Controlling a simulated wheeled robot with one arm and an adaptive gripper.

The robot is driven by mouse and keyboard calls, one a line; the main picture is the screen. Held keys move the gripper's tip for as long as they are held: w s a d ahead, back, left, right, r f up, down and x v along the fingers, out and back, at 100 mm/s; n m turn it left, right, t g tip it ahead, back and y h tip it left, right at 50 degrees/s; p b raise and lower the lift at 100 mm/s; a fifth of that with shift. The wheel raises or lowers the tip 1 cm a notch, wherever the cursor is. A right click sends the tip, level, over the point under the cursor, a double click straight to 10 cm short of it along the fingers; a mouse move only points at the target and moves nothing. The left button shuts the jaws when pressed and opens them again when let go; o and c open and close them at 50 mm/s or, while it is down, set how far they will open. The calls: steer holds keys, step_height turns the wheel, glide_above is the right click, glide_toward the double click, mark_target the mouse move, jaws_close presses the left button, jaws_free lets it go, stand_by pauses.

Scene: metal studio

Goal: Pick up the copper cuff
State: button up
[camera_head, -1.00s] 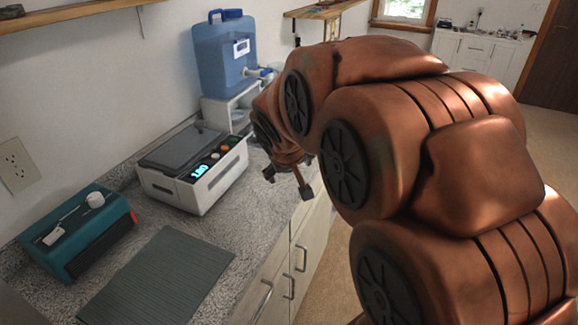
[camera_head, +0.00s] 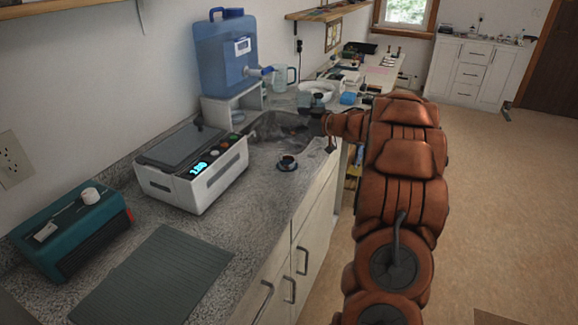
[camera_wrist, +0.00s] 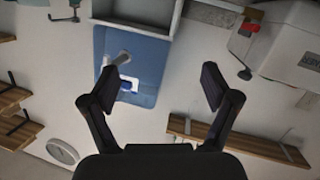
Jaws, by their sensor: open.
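A small dark round piece (camera_head: 287,163) with a brownish, ring-like top sits on the granite counter, right of the white device. It may be the copper cuff, but it is too small to tell. My gripper (camera_head: 318,112) is above the counter, beyond this piece and near the sink. In the wrist view my gripper (camera_wrist: 160,84) is open, with its two fingers wide apart and nothing between them. The wrist view faces the wall and the blue water container, and no cuff shows there.
The white device (camera_head: 195,165) with a lit display stands left of the piece. Behind are the blue water container (camera_head: 222,60) and a sink (camera_head: 275,125). A teal box (camera_head: 75,230) and a grey ribbed mat (camera_head: 150,275) lie nearer. Counter around the piece is clear.

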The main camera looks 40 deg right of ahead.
mark_target(287, 162)
steer(key=s+f+g+y, duration=0.1)
steer(key=s+f+y, duration=0.1)
steer(key=s+f, duration=0.1)
steer(key=s+f+n+g+y, duration=0.1)
steer(key=s+f+y, duration=0.1)
steer(key=s, duration=0.1)
steer(key=s+f+y, duration=0.1)
steer(key=s+f, duration=0.2)
steer(key=shift+s+a+f+n+g+y+b, duration=0.2)
steer(key=shift+a+f+n+g+y+b, duration=0.1)
steer(key=shift+n+g+y+b, duration=0.1)
steer(key=shift+s+f, duration=0.15)
steer(key=shift+s, duration=0.05)
steer(key=shift+w+a+f+y+p, duration=0.15)
steer(key=shift+w+a+p, duration=0.05)
steer(key=shift+w+a, duration=0.45)
steer(key=shift+w+a+f+y+p, duration=0.15)
steer(key=shift+w+a+p, duration=0.05)
steer(key=shift+w+a, duration=0.4)
steer(key=shift+p+x, duration=0.35)
steer(key=shift+x, duration=1.65)
steer(key=shift+f, duration=0.25)
steer(key=c, duration=1.1)
steer(key=shift+c, duration=0.2)
steer(key=shift+r, duration=0.1)
